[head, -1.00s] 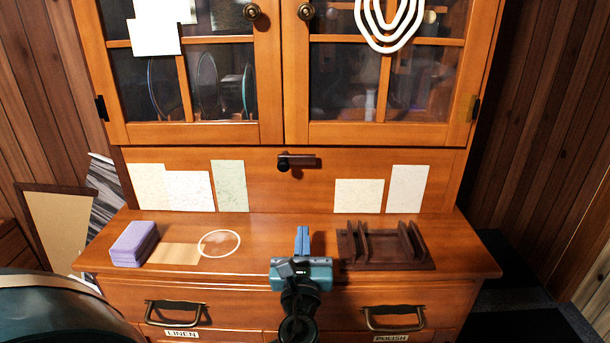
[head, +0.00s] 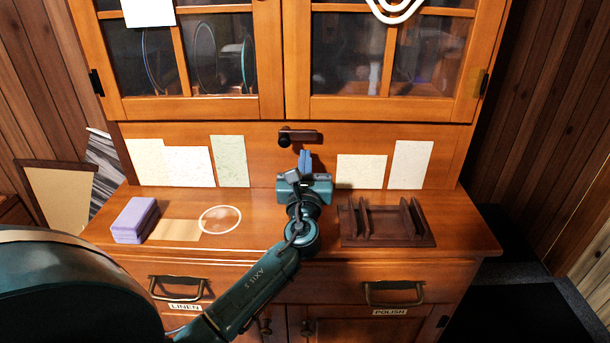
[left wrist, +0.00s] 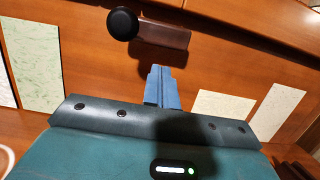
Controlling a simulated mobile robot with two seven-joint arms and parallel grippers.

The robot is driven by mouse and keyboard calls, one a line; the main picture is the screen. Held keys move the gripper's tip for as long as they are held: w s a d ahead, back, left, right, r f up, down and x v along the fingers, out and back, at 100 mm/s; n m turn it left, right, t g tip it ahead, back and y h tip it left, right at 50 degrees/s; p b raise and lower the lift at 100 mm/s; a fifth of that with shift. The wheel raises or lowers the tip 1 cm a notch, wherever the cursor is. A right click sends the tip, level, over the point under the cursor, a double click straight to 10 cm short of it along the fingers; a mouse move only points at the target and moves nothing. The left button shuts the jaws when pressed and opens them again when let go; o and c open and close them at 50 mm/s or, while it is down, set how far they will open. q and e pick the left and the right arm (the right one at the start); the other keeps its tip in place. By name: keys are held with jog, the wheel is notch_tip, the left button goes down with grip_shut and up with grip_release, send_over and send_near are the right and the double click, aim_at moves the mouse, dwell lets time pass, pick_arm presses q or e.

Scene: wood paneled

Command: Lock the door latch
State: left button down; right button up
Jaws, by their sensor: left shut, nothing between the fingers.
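The door latch (head: 304,136) is a dark horizontal bar with a round black knob at its left end, on the wooden back panel below the two glass doors. In the left wrist view the latch (left wrist: 165,36) shows above my fingers, with its knob at upper left. My left gripper (head: 305,156) comes up from below, its blue fingers shut and empty. The fingertips lie just below the latch in the picture; whether they touch it I cannot tell. In the left wrist view the shut fingers (left wrist: 159,72) point up toward the bar, right of the knob. My right gripper is out of view.
Several paper sheets (head: 412,165) are on the back panel either side of the latch. Drawers with handles are below.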

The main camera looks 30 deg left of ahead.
pick_arm(q)
jog(key=shift+r, duration=0.75)
jog(key=shift+d+r+n, duration=0.15)
jog(key=shift+r+n, duration=0.05)
jog(key=shift+n, duration=0.5)
